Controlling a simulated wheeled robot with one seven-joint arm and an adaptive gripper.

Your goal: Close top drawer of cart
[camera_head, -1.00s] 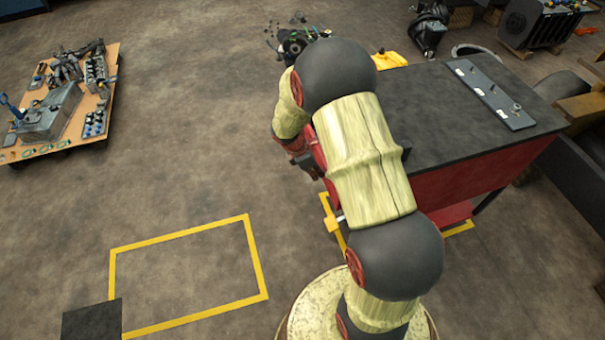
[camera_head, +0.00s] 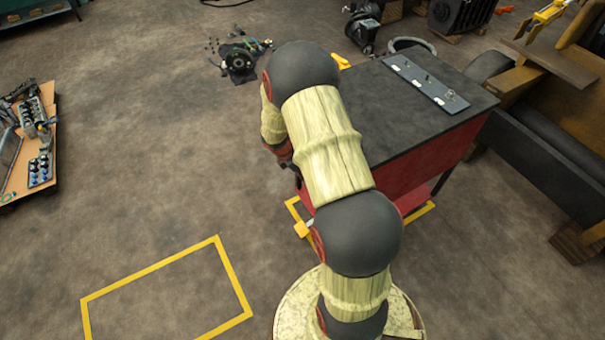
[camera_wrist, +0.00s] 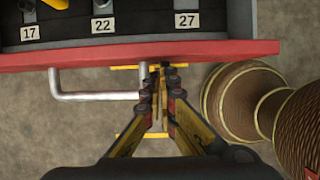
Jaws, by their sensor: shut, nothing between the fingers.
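The cart (camera_head: 380,118) has a dark top and red sides and stands right of my arm in the head view. In the wrist view, the drawer's red front (camera_wrist: 100,56) runs across the upper part. Its dark inside, with compartments labelled 17, 22 and 27, shows behind it, so this drawer is open at least partly. A silver bar handle (camera_wrist: 95,96) is on the front. My gripper (camera_wrist: 161,76) is shut and empty, with its tips at the red front by the handle's right end. Contact is unclear. My arm hides the drawer in the head view.
A metal strip (camera_head: 425,82) lies on the cart top. Yellow floor lines (camera_head: 225,262) mark a clear area at lower left. Dark machinery (camera_head: 545,150) stands to the right. A board with parts (camera_head: 30,145) is at far left. Loose parts (camera_head: 238,62) lie behind my arm.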

